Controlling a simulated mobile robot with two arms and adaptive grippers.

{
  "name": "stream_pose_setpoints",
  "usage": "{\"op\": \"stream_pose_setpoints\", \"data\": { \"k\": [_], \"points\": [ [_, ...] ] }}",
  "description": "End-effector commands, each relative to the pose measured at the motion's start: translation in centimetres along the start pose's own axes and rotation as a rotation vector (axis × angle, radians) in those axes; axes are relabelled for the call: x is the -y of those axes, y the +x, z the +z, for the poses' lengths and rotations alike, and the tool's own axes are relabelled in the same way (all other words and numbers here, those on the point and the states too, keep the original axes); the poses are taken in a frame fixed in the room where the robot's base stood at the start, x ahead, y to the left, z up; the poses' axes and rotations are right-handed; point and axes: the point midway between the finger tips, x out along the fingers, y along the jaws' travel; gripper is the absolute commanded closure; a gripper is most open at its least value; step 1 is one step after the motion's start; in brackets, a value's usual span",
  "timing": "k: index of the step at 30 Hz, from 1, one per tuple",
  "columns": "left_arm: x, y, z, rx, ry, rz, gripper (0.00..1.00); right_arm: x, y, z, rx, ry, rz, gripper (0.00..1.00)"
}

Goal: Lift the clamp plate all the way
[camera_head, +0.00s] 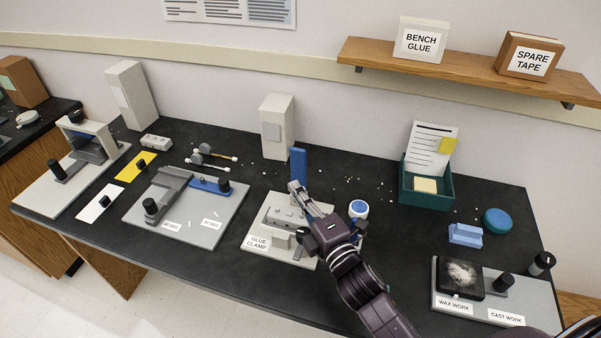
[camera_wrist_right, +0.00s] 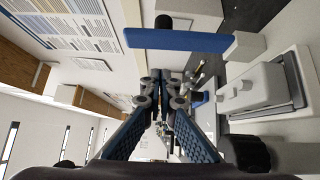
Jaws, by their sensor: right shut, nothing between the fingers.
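The glue clamp fixture (camera_head: 252,229) stands on the bench, with a pale base and a "GLUE CLAMP" label. Its blue clamp plate (camera_head: 299,164) stands about upright at the back of the fixture. In the right wrist view the blue plate (camera_wrist_right: 185,40) crosses the top, with a dark knob (camera_wrist_right: 163,21) on its far face. A grey block (camera_wrist_right: 257,86) sits on the fixture beside it. My right gripper (camera_head: 296,188) is over the fixture, in front of the plate. Its fingers (camera_wrist_right: 165,92) are shut and empty, apart from the plate. My left gripper is not in view.
A white jar with a blue lid (camera_head: 357,208) stands right of the fixture, close to my right arm. A tall pale box (camera_head: 277,126) stands behind. A two-part grey fixture (camera_head: 215,232) is to the left and a green box (camera_head: 426,192) to the right.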

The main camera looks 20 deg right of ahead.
Motion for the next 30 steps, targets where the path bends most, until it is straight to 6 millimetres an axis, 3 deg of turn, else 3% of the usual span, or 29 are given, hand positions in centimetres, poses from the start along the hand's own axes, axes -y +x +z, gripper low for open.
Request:
{"op": "stream_pose_setpoints", "data": {
  "k": [3, 9, 23, 30],
  "points": [
    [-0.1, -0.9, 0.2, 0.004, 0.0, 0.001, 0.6, -0.3, 1.9, 0.8, 0.001, -0.003, 0.0, 1.0],
    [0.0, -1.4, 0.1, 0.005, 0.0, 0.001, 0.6, -0.1, 3.5, 2.5, 0.0, -0.001, -0.001, 1.0],
    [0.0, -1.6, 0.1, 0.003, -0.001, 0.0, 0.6, 0.0, 3.8, 2.9, 0.0, 0.001, -0.001, 1.0],
    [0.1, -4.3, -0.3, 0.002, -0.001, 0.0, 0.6, -1.0, 4.4, 3.3, -0.002, 0.043, -0.045, 1.0]
  ]
}}
